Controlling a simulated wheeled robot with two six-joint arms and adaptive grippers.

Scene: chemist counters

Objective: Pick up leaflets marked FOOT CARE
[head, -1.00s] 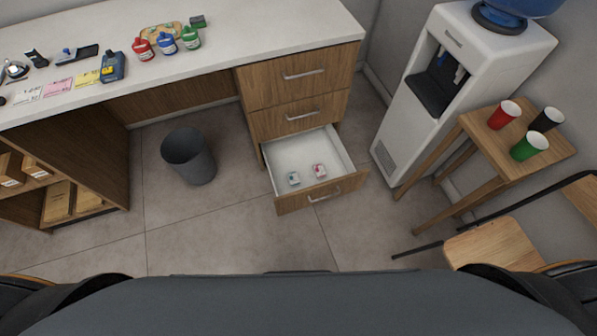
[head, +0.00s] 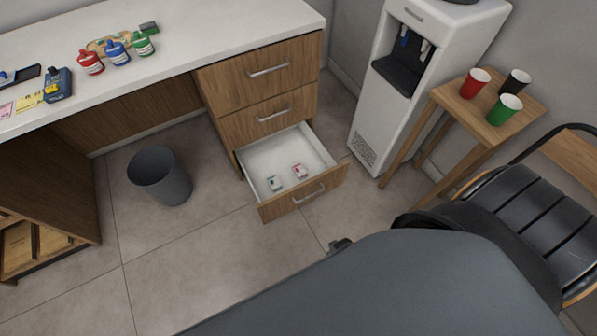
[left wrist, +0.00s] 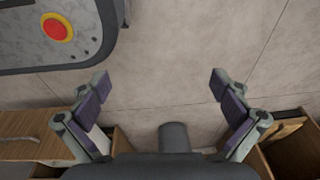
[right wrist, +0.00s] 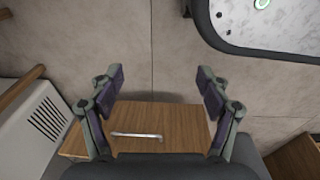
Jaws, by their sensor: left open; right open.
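In the head view a yellow slip (head: 29,102) and a pink slip (head: 6,109) lie on the white counter at the far left, the pink one cut by the picture edge. Their print is too small to read, so I cannot tell which, if any, says FOOT CARE. My left gripper (left wrist: 160,85) is open and empty over the floor in the left wrist view. My right gripper (right wrist: 160,78) is open and empty in the right wrist view, with a wooden drawer front (right wrist: 165,125) beyond its fingers. Neither gripper shows in the head view.
An open drawer (head: 305,197) holding two small boxes juts out below the counter (head: 215,30). A bin (head: 160,176) stands left of it. The water cooler (head: 405,95), a stool with cups (head: 487,125) and a chair (head: 530,215) fill the right. Floor between is clear.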

